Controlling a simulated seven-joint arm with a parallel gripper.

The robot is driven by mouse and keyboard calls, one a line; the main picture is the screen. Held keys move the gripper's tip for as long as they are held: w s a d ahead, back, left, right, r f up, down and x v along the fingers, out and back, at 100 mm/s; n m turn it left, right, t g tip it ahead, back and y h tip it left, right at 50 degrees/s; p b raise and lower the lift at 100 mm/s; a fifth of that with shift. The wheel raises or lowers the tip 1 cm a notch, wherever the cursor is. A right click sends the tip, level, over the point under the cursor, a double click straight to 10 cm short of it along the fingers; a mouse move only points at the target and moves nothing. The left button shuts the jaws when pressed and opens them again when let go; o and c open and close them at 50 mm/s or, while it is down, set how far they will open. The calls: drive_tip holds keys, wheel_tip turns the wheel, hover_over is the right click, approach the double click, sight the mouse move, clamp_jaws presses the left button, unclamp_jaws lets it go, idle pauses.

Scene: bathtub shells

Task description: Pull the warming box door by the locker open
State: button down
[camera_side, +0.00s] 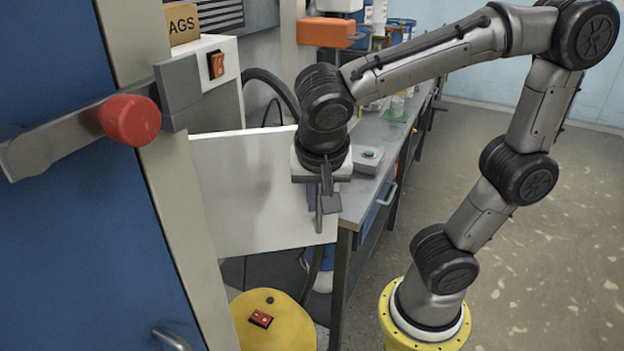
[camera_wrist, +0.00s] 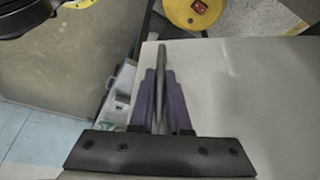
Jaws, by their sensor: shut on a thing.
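The warming box door is a flat white panel (camera_side: 255,190) beside the locker in the side view; it fills much of the right of the wrist view (camera_wrist: 240,80). A slim grey upright bar handle (camera_side: 319,222) is near the door's right edge. My gripper (camera_side: 322,195) points down at that edge. In the wrist view its purple fingers (camera_wrist: 161,88) are shut on the handle (camera_wrist: 161,58), one on each side. The locker (camera_side: 65,240) is blue with a pale frame at the left. The locker hides the door's far left edge, and I cannot see inside the box.
A red-knobbed lever (camera_side: 131,120) sticks out from the locker. A white housing with a red switch (camera_side: 216,65) is above the door. A yellow round stool-like object (camera_side: 275,325) stands below it. A grey workbench (camera_side: 372,195) is close behind my gripper. Open floor lies right.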

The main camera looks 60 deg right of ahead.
drive_tip(key=s+a+m+g, duration=0.1)
drive_tip(key=s+a+m, duration=0.1)
drive_tip(key=a, duration=0.8)
drive_tip(key=s+a+m+g, duration=0.1)
drive_tip(key=a+m, duration=0.3)
drive_tip(key=a, duration=0.6)
drive_tip(key=shift+s, duration=0.35)
drive_tip(key=c, duration=0.9)
unclamp_jaws()
drive_tip(key=shift+d, duration=0.1)
